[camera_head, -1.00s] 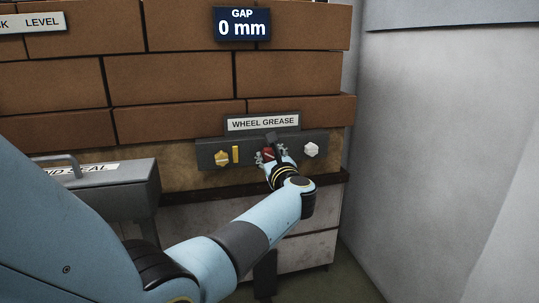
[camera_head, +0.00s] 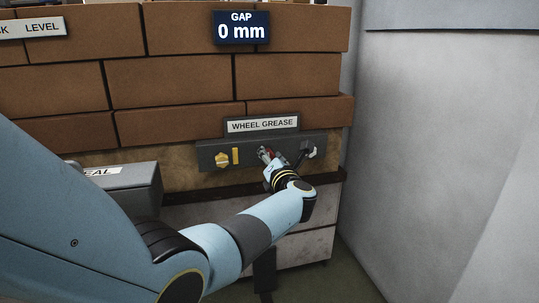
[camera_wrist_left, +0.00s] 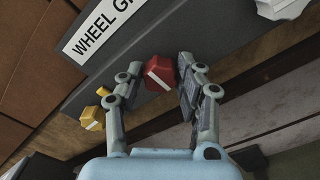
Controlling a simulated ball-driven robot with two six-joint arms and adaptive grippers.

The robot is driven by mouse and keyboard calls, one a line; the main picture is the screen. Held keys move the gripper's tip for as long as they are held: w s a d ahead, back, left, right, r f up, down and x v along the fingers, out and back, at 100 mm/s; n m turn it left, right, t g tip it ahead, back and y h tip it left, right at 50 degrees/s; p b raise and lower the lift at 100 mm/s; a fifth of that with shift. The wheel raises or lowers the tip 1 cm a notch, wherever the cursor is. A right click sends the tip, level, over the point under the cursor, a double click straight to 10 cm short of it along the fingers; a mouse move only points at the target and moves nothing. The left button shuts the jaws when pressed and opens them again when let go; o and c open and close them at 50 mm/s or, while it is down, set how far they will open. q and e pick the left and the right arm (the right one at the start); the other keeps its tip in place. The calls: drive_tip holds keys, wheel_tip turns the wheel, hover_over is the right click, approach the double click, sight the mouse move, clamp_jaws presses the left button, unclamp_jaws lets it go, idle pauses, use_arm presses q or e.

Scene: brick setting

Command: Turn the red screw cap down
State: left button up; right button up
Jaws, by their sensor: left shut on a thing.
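The red screw cap (camera_wrist_left: 159,73), with a pale mark on its face, sits on the grey panel (camera_wrist_left: 170,20) under the "WHEEL GREASE" sign. It also shows small in the head view (camera_head: 265,153), partly hidden by the fingers. My left gripper (camera_wrist_left: 158,69) is around it, one finger on each side, and shut on it. The wrist is rolled, so the panel looks slanted in the left wrist view. My right gripper is in neither view.
A yellow knob (camera_head: 222,160) and yellow bar (camera_head: 236,156) are left of the cap. A white knob (camera_head: 310,152) is on the right, partly behind a finger. A display (camera_head: 241,27) reads "GAP 0 mm". A grey box (camera_head: 130,189) stands at the left; a pale wall (camera_head: 450,150) at the right.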

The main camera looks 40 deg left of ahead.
use_arm(q)
drive_tip(key=m+p, duration=0.1)
drive_tip(key=m, duration=0.3)
drive_tip(key=shift+d+m, duration=0.1)
drive_tip(key=shift+m, duration=0.3)
drive_tip(key=shift+f+m+p, duration=0.15)
drive_tip(key=shift+m+p, duration=0.65)
drive_tip(key=shift+m, duration=2.55)
drive_tip(key=shift+f+m+p, duration=0.15)
drive_tip(key=shift+m+p, duration=0.6)
drive_tip(key=shift+m, duration=2.6)
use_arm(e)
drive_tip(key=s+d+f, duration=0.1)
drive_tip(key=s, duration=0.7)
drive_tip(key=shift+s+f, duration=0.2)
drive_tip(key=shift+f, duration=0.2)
use_arm(q)
drive_tip(key=o, duration=1.1)
drive_tip(key=shift+o, duration=0.2)
drive_tip(key=v, duration=1.2)
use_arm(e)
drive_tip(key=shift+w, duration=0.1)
